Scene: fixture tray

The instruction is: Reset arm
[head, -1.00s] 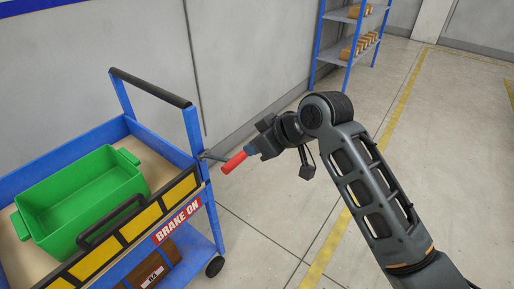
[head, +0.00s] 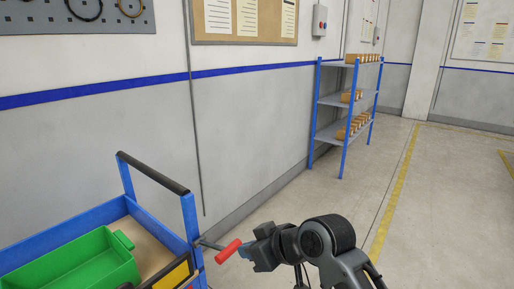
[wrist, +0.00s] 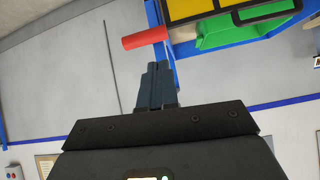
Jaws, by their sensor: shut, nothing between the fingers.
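My gripper (head: 246,251) is at the lower middle of the head view, beside the cart's right end. In the wrist view my gripper (wrist: 157,66) has its two dark fingers together and empty. A red handle (head: 228,251) on a grey lever (head: 210,244) sticks out from the cart's corner post, just left of the fingertips. In the wrist view the red handle (wrist: 145,38) lies just past the fingertips, with a small gap showing. My forearm is partly cut off by the bottom edge.
The blue cart (head: 190,217) with a black push bar (head: 152,172) holds a green bin (head: 70,265). A wall stands behind it. A blue shelf rack (head: 345,100) with several cardboard boxes is farther back. The floor (head: 430,220) to the right is clear.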

